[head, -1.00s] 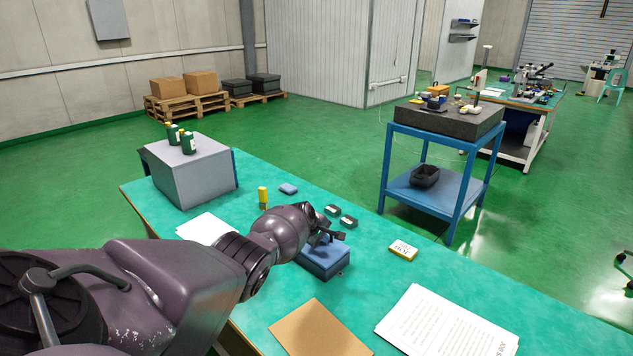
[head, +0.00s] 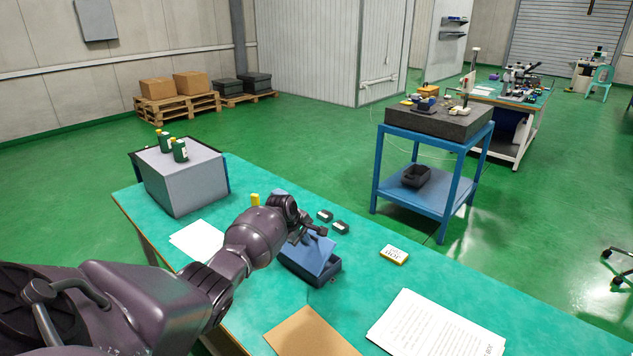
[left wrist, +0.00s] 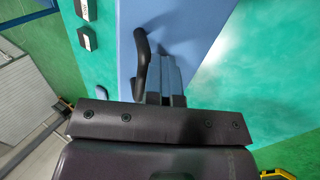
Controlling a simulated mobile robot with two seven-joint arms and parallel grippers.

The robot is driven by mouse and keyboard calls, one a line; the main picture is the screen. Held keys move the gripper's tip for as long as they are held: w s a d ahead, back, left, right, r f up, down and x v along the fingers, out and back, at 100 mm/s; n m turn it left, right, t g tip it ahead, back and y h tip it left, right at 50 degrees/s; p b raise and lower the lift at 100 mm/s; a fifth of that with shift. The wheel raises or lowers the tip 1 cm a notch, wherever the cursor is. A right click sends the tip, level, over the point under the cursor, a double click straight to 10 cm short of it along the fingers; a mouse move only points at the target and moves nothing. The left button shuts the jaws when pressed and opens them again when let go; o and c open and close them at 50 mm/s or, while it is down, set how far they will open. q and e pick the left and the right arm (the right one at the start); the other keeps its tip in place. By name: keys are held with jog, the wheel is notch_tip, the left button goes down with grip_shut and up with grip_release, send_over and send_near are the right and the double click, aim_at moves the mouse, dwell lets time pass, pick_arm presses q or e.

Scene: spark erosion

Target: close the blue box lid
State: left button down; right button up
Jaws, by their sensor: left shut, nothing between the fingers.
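The blue box (head: 327,277) stands on the green-topped bench. Its blue lid (head: 317,258) is tilted partly open, and a dark gap shows between the lid and the box's front edge. My left gripper (head: 318,232) is shut and empty at the raised upper part of the lid. In the left wrist view the gripper's fingers (left wrist: 163,75) lie over the broad blue lid surface (left wrist: 200,25); I cannot tell whether they touch it. My right gripper is not in view.
Two small dark boxes (head: 333,221) lie just behind the blue box. A yellow-and-white box (head: 394,254), papers (head: 435,325) and a brown envelope (head: 310,333) lie to the right and in front. A grey case (head: 182,180) stands at the bench's far left.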

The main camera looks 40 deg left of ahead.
pick_arm(q)
jog(key=w+d+r+m+t+y, duration=0.1)
jog(key=w+d+r+m+t, duration=0.25)
jog(key=r, duration=0.95)
jog(key=w+r+m+t+y, duration=0.25)
jog(key=w+r+m, duration=0.3)
jog(key=r, duration=0.75)
jog(key=s+d+f+m+t+h+b, duration=0.15)
jog(key=s+d+f+m, duration=0.45)
jog(key=s+d+f, duration=0.6)
jog(key=s+d+f+m+t+h+b, duration=0.15)
jog(key=s+d+f+m, duration=0.35)
jog(key=s+d+f, duration=0.5)
jog(key=s+f+g, duration=0.1)
jog(key=s+f, duration=0.5)
jog(key=s, duration=0.5)
jog(key=s+f+n+g, duration=0.1)
jog(key=s+f+g, duration=0.1)
jog(key=s+f, duration=0.5)
jog(key=s, duration=0.4)
jog(key=shift+s+n, duration=0.15)
jog(key=shift+n, duration=0.15)
